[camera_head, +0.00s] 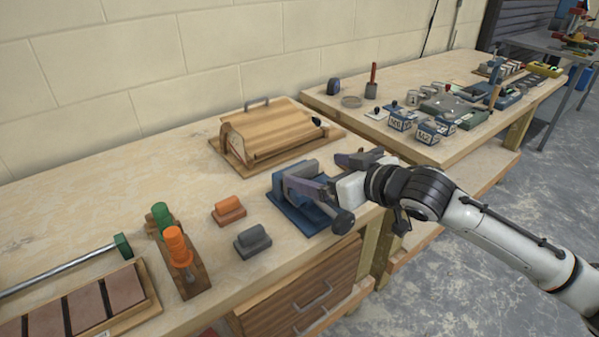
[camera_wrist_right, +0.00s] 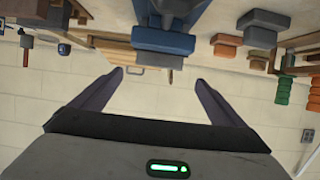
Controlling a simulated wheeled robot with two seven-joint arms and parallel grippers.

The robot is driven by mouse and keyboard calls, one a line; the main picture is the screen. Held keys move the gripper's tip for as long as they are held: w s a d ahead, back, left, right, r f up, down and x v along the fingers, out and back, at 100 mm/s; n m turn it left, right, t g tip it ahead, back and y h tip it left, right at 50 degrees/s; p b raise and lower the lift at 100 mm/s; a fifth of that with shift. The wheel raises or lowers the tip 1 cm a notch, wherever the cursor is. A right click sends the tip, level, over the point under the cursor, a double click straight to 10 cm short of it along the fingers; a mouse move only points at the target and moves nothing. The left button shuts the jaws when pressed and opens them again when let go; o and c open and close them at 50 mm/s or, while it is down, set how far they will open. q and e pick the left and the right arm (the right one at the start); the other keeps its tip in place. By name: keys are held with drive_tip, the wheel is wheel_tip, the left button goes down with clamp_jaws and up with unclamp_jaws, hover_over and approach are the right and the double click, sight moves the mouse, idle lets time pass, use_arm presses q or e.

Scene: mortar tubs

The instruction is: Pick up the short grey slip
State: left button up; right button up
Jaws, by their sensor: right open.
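The short grey slip (camera_head: 252,241) is a small dark grey block with a narrower raised top. It lies on the near bench, close to its front edge. It also shows in the right wrist view (camera_wrist_right: 262,28), which sees the bench upside down, at the upper right. My right gripper (camera_head: 326,172) is open and empty, to the right of the slip and apart from it, at the blue vise. My left gripper is not in view.
The blue vise (camera_head: 291,207) stands right of the slip. A similar orange block (camera_head: 229,211) lies just behind it. Left of it is a wooden holder with orange (camera_head: 177,247) and green handles. A wooden roll-top box (camera_head: 272,138) stands behind. Bare bench lies back left.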

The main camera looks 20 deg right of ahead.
sight(304, 169)
drive_tip(key=x, duration=0.3)
drive_tip(key=f+x, duration=0.1)
drive_tip(key=x, duration=0.2)
drive_tip(key=shift+w+d, duration=0.1)
drive_tip(key=c, duration=1.3)
